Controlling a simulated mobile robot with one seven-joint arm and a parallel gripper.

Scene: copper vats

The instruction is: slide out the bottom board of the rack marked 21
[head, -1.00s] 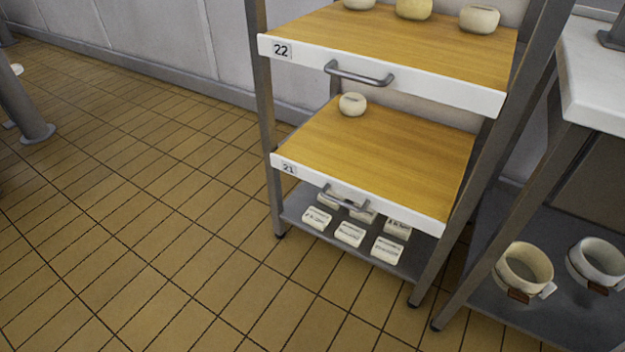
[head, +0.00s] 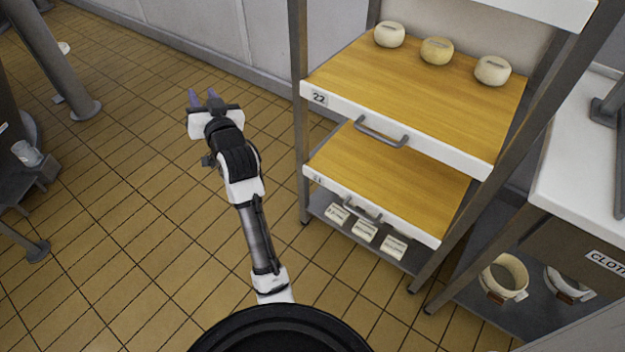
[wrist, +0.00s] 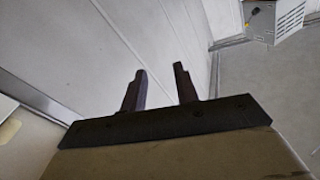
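The board marked 21 (head: 400,184) is the lower wooden board of the metal rack in the head view. It has a white front edge and a grey bar handle (head: 358,210). It sits in the rack, below the board marked 22 (head: 440,108). My gripper (head: 203,98) is in the air to the left of the rack, pointing away from me and apart from both boards. In the wrist view my gripper (wrist: 160,88) shows two dark fingers apart with nothing between them.
Several white labelled blocks (head: 365,231) lie on the shelf under board 21. Three round cheeses, one in the middle (head: 436,51), sit on board 22. A white-topped table (head: 580,160) stands close at right.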

